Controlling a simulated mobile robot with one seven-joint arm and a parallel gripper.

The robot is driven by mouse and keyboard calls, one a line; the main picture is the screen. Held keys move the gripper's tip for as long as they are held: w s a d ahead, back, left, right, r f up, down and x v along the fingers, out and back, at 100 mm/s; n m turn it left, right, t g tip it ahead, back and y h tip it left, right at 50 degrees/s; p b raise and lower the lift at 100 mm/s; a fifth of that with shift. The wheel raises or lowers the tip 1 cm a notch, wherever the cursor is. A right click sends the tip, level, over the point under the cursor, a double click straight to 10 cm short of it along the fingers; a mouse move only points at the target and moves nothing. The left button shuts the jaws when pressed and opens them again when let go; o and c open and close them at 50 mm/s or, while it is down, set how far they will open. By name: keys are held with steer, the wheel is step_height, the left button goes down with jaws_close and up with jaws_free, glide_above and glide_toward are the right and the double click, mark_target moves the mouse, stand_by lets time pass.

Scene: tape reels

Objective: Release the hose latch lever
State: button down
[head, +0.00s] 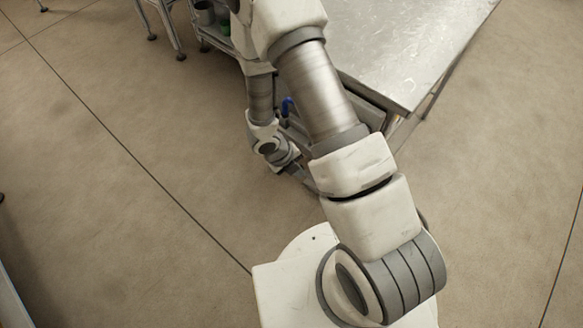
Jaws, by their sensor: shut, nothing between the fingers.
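My arm reaches down across the middle of the head view, and its wrist bends down beside the metal table. My gripper (302,176) is low next to the table's corner, small and dark, partly hidden behind my own arm. It is shut, and I see nothing held in it. A small blue part (287,106), possibly the latch lever, shows under the table edge, between my wrist and my upper arm links. My gripper is below it in the picture and appears apart from it. The hose and the rest of the latch cannot be made out.
The metal table (410,50) fills the upper right, with its corner and a leg close to my arm. A shelf with a grey container (204,13) and a green item (224,28) stands at the top. The brown floor (110,200) is clear to the left and right.

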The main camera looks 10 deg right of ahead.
steer(key=shift+w+d+f, duration=0.2)
steer(key=shift+w+f, duration=1.3)
steer(key=shift+f, duration=0.05)
